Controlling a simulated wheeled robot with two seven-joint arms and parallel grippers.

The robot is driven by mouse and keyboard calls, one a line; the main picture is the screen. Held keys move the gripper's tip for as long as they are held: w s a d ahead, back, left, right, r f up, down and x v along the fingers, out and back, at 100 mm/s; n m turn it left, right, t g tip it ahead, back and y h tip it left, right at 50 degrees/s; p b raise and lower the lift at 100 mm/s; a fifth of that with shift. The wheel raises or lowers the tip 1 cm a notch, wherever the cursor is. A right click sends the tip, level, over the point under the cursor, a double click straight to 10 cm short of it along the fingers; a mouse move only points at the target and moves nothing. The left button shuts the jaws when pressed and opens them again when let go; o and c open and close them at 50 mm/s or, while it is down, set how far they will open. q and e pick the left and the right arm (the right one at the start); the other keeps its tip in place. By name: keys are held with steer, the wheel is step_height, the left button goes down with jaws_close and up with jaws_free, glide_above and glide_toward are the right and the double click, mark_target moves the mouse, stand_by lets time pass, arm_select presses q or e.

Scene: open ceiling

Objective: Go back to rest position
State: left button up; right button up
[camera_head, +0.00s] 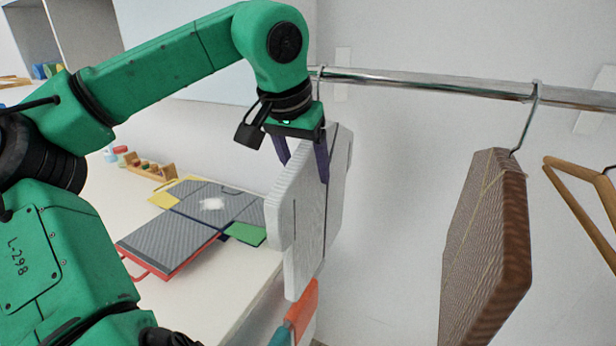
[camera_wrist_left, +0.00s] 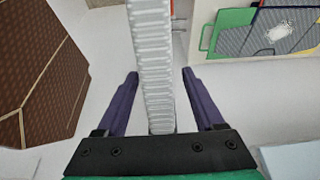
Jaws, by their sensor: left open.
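My left gripper (camera_head: 302,160) is open near the left part of the rail. Its two purple fingers stand on either side of a white ribbed slab-like garment (camera_head: 309,222) hanging under the rail. In the left wrist view the white garment (camera_wrist_left: 153,50) runs between the open fingers (camera_wrist_left: 160,76), with gaps visible on both sides. The gripper body hides the garment's top. My right gripper is not in view.
A metal rail (camera_head: 430,84) crosses the right half. A brown garment (camera_head: 484,240) and a wooden hanger (camera_head: 580,200) hang there. A table at left holds a grey folded piece (camera_head: 170,240) and a wooden rack (camera_head: 152,168). An orange piece (camera_head: 302,308) is below the white garment.

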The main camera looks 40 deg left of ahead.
arm_select(q)
steer(key=v, duration=1.1)
steer(key=shift+s+d+r+p, duration=0.15)
steer(key=shift+s+r+p, duration=0.1)
steer(key=shift+r+p, duration=0.05)
